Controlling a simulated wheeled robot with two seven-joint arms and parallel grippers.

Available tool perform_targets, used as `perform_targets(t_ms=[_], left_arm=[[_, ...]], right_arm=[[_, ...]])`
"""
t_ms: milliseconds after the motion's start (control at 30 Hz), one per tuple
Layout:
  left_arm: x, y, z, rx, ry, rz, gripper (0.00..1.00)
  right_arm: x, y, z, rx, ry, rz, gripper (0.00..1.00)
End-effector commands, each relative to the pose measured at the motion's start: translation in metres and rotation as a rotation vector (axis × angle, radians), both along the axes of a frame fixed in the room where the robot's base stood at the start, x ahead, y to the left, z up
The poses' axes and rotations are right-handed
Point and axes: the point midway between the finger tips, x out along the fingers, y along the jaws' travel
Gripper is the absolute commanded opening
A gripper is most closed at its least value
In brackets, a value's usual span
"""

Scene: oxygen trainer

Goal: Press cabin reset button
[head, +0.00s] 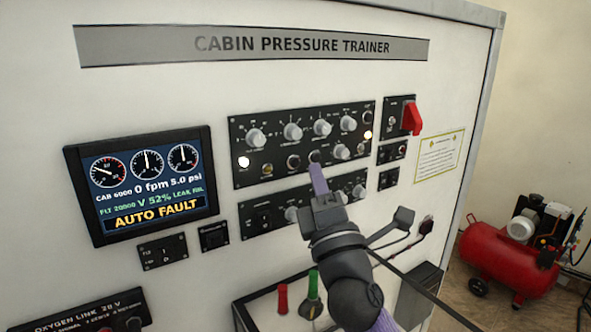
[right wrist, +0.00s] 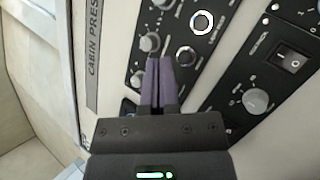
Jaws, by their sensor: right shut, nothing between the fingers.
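The upper control panel (head: 300,143) on the white trainer carries a row of knobs and, below it, several small round buttons. One round button (head: 293,162) is just left of my right gripper (head: 316,168). Its closed purple fingers point at the panel, their tips at or just in front of the lower row; contact cannot be told. In the right wrist view my right gripper (right wrist: 160,62) is shut and empty, between a grey knob (right wrist: 149,43) and a dark round button (right wrist: 185,55). The labels are too small to tell which is cabin reset. My left gripper is out of view.
A screen (head: 143,183) reads AUTO FAULT. A red switch guard (head: 412,118) projects at the panel's right. A lower knob panel (head: 258,216) lies under my gripper. A grey bracket with cables (head: 399,222) sticks out at right. A red compressor (head: 508,262) stands on the floor.

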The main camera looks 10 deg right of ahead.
Motion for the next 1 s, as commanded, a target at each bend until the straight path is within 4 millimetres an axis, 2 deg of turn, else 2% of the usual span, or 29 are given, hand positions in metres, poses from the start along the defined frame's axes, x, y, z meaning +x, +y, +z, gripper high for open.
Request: perform_targets(t_ms=[100,300,1000], left_arm=[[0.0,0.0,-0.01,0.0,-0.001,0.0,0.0],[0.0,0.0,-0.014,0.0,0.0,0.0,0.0],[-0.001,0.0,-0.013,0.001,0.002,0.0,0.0]], right_arm=[[0.013,0.005,-0.002,0.001,-0.001,0.0,0.0],[0.024,0.009,-0.001,0.0,-0.001,0.0,0.0],[0.026,0.009,0.0,0.0,0.0,0.0,0.0]])
